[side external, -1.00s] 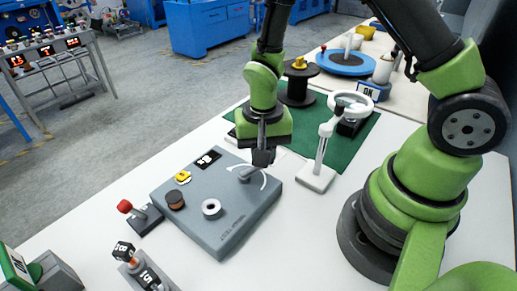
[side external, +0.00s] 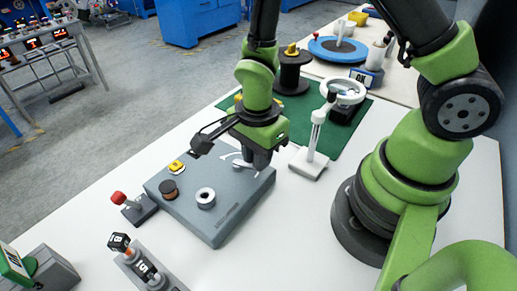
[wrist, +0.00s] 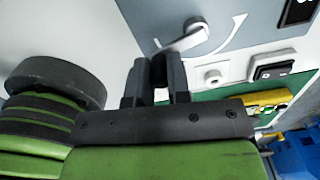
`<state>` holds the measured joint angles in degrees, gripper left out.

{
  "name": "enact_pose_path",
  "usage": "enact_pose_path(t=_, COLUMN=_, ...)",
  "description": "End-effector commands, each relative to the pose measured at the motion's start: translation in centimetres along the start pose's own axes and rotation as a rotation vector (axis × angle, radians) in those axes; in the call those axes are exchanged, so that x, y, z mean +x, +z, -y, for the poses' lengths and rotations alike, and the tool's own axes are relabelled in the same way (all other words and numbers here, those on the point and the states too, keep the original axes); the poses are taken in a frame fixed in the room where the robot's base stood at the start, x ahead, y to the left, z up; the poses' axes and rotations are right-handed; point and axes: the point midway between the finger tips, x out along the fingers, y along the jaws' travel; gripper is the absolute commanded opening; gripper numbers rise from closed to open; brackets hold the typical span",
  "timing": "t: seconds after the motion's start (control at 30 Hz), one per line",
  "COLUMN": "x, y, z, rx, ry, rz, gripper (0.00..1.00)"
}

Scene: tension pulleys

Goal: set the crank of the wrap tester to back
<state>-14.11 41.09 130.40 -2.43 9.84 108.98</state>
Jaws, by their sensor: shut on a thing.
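The wrap tester is a grey box (side external: 225,215) on the white table, with a white ring, a brown disc and a yellow piece on top. Its light grey crank (wrist: 183,38) shows in the wrist view, beside a curved white arc (wrist: 228,38). In the side view the crank is mostly hidden by my gripper (side external: 256,166), which reaches down over the tester's far right part. In the wrist view the dark fingers (wrist: 160,72) are shut at the crank's outer end. The grip point itself is hidden behind the fingers.
A white magnifier stand (side external: 312,160) is close right of my gripper. A dark spool (side external: 292,75) stands behind on the green mat (side external: 338,135). A red-knobbed lever (side external: 130,203) is left of the tester.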

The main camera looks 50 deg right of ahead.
Motion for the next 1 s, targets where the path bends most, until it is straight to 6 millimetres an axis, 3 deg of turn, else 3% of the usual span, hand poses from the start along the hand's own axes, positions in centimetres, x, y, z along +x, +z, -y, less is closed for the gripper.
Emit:
enact_pose_path(t=0.4, x=0.0, y=1.0, z=-0.3, rx=0.231, ry=-0.001, rz=0.000, gripper=0.00)
enact_pose_path(t=1.0, x=0.0, y=1.2, z=-0.3, rx=0.280, ry=-0.001, rz=0.001, gripper=0.00)
